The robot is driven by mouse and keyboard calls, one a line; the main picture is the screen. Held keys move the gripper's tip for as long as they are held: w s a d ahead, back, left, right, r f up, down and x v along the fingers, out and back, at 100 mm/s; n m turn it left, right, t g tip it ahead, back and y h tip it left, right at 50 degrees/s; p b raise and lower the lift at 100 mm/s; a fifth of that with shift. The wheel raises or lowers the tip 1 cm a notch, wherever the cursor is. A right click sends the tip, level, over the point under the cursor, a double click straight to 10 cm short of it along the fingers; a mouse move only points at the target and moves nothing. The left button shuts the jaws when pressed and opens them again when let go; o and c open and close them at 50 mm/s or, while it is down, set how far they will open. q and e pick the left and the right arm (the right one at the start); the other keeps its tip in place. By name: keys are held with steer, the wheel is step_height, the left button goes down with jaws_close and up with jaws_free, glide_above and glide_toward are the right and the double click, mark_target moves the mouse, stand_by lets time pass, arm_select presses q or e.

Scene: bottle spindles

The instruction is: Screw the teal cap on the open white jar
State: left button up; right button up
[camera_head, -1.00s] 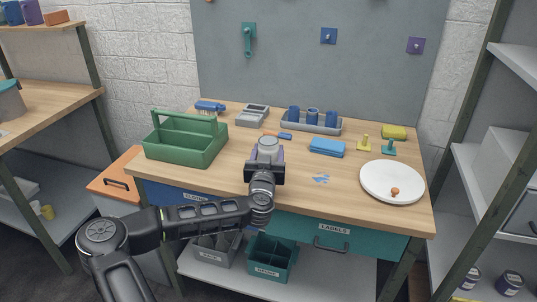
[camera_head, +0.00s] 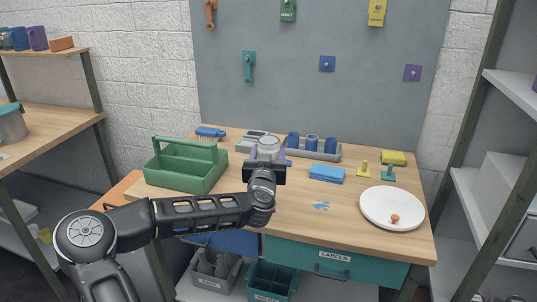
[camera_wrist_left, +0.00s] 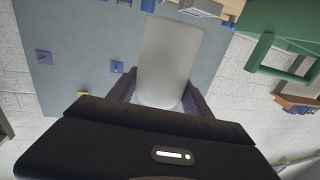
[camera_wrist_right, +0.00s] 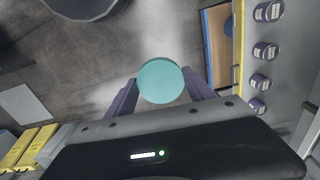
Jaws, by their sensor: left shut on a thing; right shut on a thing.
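My left gripper (camera_head: 266,160) is shut on the white jar (camera_head: 268,144), which shows above its fingers over the workbench. In the left wrist view the jar (camera_wrist_left: 170,50) is a plain pale cylinder between the two fingers; its mouth cannot be made out there. My right gripper (camera_wrist_right: 160,88) is shut on the teal cap (camera_wrist_right: 160,80), a round disc seen face-on in the right wrist view. The right gripper and cap do not show in the head view, and the cap is apart from the jar.
On the workbench (camera_head: 290,210) stand a green caddy (camera_head: 186,172), a grey rack with blue cups (camera_head: 312,145), a blue box (camera_head: 327,174) and a white round plate (camera_head: 391,208) with an orange knob (camera_head: 395,219). Blue scraps (camera_head: 321,205) lie near the front. The bench's front middle is mostly clear.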

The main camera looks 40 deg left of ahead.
arm_select(q)
steer(key=o, duration=1)
jaws_close()
